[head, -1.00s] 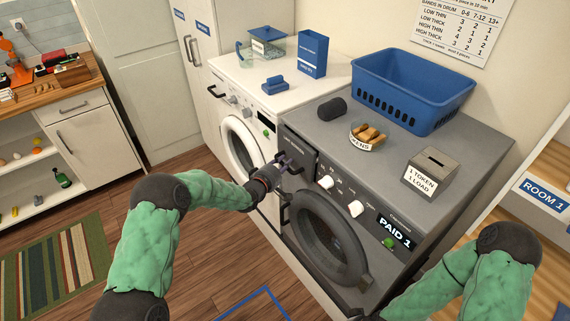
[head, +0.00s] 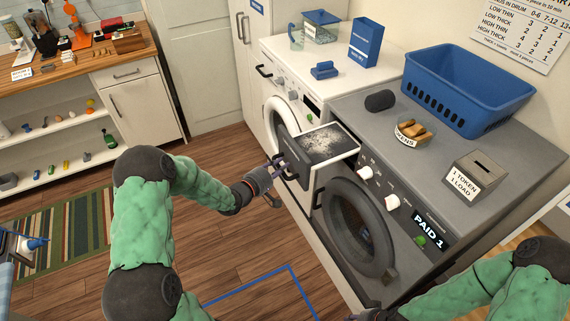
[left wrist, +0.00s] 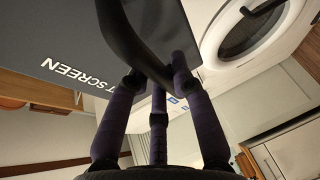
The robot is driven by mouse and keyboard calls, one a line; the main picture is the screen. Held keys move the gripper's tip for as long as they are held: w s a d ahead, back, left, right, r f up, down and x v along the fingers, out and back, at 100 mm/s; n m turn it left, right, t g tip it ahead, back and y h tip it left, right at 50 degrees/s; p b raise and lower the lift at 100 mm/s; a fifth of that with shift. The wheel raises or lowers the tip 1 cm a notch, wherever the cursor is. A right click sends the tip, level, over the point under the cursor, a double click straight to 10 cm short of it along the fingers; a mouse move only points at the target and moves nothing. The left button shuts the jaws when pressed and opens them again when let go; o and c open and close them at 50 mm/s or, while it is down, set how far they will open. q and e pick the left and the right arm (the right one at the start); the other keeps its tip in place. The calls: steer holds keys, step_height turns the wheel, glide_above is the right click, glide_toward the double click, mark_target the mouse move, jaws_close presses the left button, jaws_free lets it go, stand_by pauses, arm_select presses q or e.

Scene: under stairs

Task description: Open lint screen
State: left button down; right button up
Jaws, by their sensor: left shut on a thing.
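The lint screen drawer (head: 328,148) of the grey dryer is pulled out at the dryer's upper left. Pale grey lint covers the screen in its top. Its dark front panel carries the letters "T SCREEN" in the left wrist view (left wrist: 72,73), the rest hidden. My left gripper (head: 278,165) is shut on the drawer's dark handle, which shows as a curved bar in the left wrist view (left wrist: 122,35). My right arm comes in at the lower right. Only a dark end of it (head: 374,314) shows at the bottom edge, and its fingers cannot be made out.
The dryer's round door (head: 358,228) is below the drawer, with knobs and a "PAID 1" display beside it. On the dryer top are a blue basket (head: 468,88), a token bowl (head: 411,131) and a token box (head: 474,176). A white washer (head: 290,75) stands left. Floor before the machines is clear.

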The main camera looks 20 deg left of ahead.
arm_select(q)
steer(key=shift+s+f, duration=0.1)
steer(key=shift+f, duration=0.05)
steer(key=c, duration=1.5)
jaws_free()
steer(key=shift+a, duration=0.1)
steer(key=shift+o, duration=0.9)
steer(key=shift+s+a, duration=0.15)
steer(key=v, duration=1.2)
